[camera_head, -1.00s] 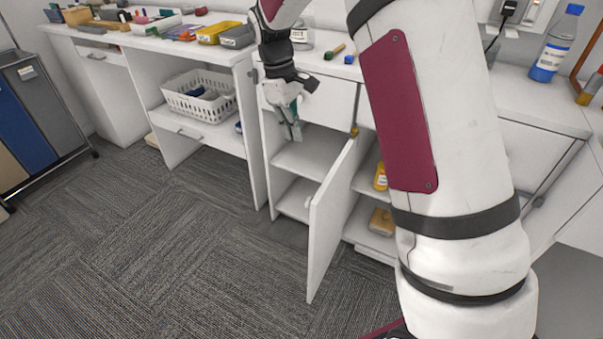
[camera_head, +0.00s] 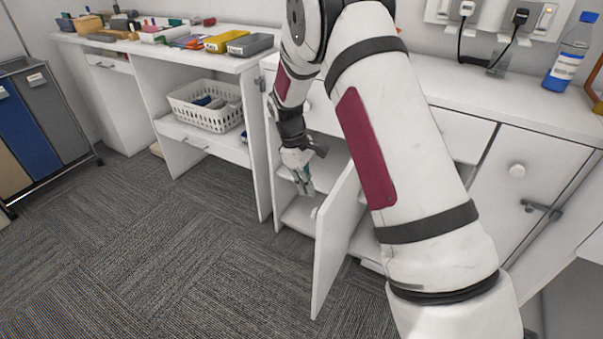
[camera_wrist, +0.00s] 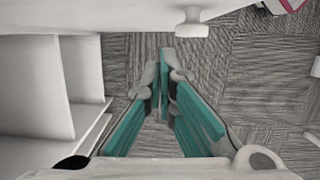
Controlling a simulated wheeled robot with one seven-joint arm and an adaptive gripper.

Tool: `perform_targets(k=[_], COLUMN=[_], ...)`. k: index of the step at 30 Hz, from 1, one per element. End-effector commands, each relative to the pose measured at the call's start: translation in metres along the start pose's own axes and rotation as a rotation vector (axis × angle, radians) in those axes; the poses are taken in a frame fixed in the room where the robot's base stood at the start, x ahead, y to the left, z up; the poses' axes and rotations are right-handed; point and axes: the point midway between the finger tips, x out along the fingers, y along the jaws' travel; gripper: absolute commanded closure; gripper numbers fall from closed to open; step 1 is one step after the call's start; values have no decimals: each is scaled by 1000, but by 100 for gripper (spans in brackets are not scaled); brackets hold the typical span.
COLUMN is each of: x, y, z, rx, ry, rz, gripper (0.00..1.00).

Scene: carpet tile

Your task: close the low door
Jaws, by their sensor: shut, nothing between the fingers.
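The low door (camera_head: 335,245) is a white panel that stands open, swung out from the cabinet over the carpet. A small knob (camera_head: 314,212) is near its free edge. In the wrist view the door (camera_wrist: 90,18) crosses the top, with its white knob (camera_wrist: 192,24) ahead of my fingers. My gripper (camera_head: 305,188), with teal finger pads, is shut and empty, pointing down at the cabinet opening on the left side of the door. Its fingertips (camera_wrist: 166,58) look apart from the door and knob. My arm hides part of the cabinet and the door's hinge side.
The cabinet's shelves (camera_wrist: 85,70) show left in the wrist view. A white basket (camera_head: 208,105) sits on an open shelf to the left. Trays and small items line the counter; a blue-and-clear bottle (camera_head: 568,52) stands at the right. The carpet (camera_head: 180,240) in front is clear.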

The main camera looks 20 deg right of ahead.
Motion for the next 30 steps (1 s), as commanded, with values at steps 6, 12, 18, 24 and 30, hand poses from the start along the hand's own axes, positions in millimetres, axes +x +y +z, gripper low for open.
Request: perform_targets(k=[6, 12, 18, 24, 30], x=[3, 4, 4, 5, 8], y=[1, 1, 1, 1, -1], z=[27, 34, 34, 37, 56], rx=[4, 3, 3, -5, -64], ry=[2, 2, 2, 2, 1], rz=[2, 2, 2, 4, 18], gripper=[100, 100, 100, 100, 100])
